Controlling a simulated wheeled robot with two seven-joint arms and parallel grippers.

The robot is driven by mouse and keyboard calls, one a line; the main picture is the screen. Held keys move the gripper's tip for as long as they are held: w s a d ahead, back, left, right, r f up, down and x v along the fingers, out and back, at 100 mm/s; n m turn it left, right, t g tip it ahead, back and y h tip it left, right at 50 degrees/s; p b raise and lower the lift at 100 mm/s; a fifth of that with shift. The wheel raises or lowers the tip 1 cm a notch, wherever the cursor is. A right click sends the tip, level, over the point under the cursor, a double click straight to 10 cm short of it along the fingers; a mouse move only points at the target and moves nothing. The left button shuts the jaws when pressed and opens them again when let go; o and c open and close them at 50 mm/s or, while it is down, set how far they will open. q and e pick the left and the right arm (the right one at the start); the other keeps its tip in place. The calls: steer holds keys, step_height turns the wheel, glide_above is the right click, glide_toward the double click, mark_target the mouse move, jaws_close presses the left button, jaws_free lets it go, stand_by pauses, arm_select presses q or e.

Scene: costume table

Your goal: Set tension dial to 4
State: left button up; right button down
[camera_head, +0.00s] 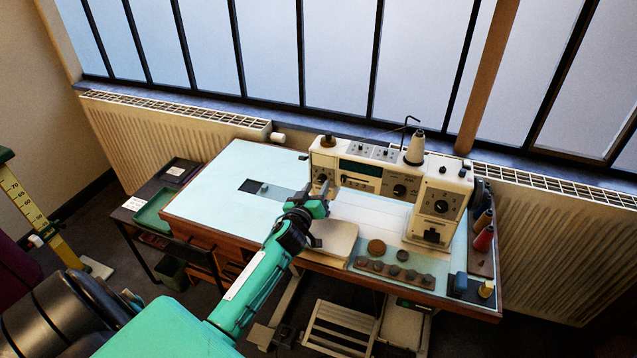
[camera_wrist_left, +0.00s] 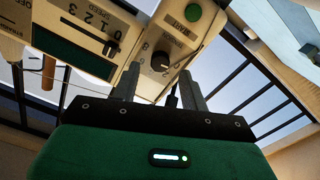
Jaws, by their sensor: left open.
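The cream sewing machine (camera_head: 385,170) stands at the back of the pale blue table (camera_head: 215,190). It carries several black dials. One is on the left end (camera_head: 322,178), one right of the middle (camera_head: 400,189) and one on the right block (camera_head: 441,206). My left gripper (camera_head: 318,198) is in front of the machine's left end. In the left wrist view a black dial (camera_wrist_left: 160,62) with numbers around it shows between the fingers of my open, empty gripper (camera_wrist_left: 158,88). I cannot tell whether the fingers touch it, nor read its setting. My right gripper is out of view.
A green button (camera_wrist_left: 194,12) and a speed slider (camera_wrist_left: 110,47) flank the dial. A thread cone (camera_head: 415,150) stands on the machine. A wooden strip of small parts (camera_head: 395,274) lies at the front. Thread spools (camera_head: 483,238) stand at the right. The table's left part is mostly clear.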

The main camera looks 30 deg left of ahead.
mark_target(322, 179)
arm_select(q)
steer(key=shift+x, duration=1.15)
steer(key=shift+c, duration=0.5)
jaws_close()
